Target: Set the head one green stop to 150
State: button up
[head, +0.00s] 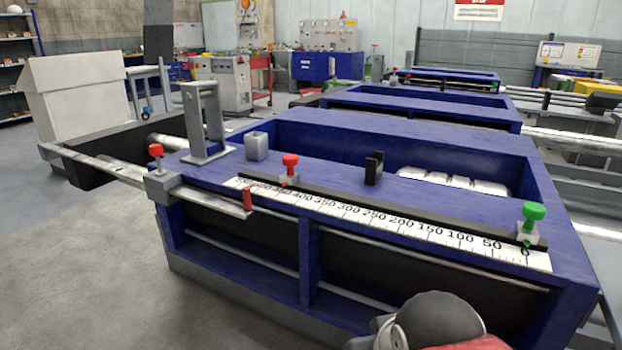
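The green stop (533,212) stands at the right end of the black rail on the blue runout table (340,128), beside the 0 end of the scale. It has a green knob on top and a pale block below. The white printed scale (400,222) runs along the table's front edge, its numbers rising from 0 at right to above 400 at left. The 150 mark (428,229) lies to the left of the green stop. A red-knobbed stop (290,163) sits on the same rail near 400. My gripper is not in view; part of my arm shows at the bottom.
A black upright bracket (373,168), a small grey cup (257,146) and a grey upright frame (205,122) stand on the table top. Another red knob (156,150) tops a grey block at left. More blue tables stand behind. Floor at lower left is clear.

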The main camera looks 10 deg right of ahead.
aim_at(527, 232)
jog(key=l+z, duration=0.6)
jog(key=z, duration=0.15)
